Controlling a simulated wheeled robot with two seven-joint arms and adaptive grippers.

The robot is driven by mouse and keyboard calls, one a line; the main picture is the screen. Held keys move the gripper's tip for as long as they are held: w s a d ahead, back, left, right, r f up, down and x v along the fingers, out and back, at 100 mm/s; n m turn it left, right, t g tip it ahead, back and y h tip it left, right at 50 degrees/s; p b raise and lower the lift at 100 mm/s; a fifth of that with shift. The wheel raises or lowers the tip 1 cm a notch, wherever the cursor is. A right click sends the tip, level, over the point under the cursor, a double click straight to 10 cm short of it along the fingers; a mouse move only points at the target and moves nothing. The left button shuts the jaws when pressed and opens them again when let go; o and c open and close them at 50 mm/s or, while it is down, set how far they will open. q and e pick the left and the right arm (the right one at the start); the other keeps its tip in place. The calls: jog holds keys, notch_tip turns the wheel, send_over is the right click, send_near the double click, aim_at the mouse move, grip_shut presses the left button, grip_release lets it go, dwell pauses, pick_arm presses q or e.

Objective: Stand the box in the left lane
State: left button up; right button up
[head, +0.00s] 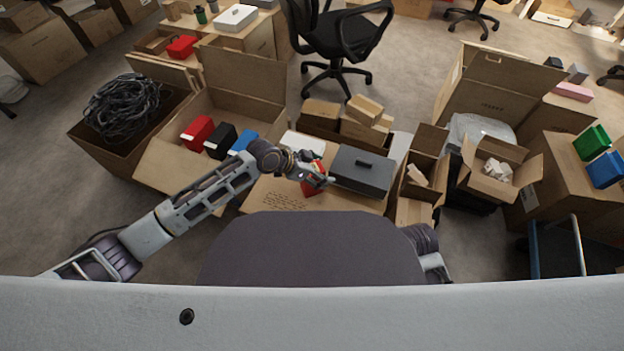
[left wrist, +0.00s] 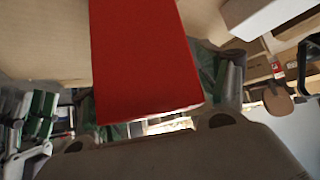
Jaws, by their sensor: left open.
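A red box (head: 311,187) is at my left gripper (head: 318,178), over the closed carton (head: 270,198) in front of me. The gripper's fingers are open on either side of it. In the left wrist view the red box (left wrist: 145,60) fills the upper middle, with a finger beside it; whether the fingers touch it I cannot tell. An open carton (head: 160,163) to the left holds another red box (head: 197,131), a black box (head: 220,141) and a blue box (head: 243,142) in a row. No marked left lane can be made out. My right gripper is not in view.
A grey case (head: 361,171) stands just right of the gripper. A white box (head: 303,146) lies behind it. Small cartons (head: 368,109) stack further back. An open carton of cables (head: 93,134) is far left, and smaller open cartons (head: 470,183) stand right.

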aim_at(320, 165)
pick_arm(q)
jog(key=shift+c, duration=0.2)
jog(key=c, duration=1.1)
jog(key=shift+r, duration=0.15)
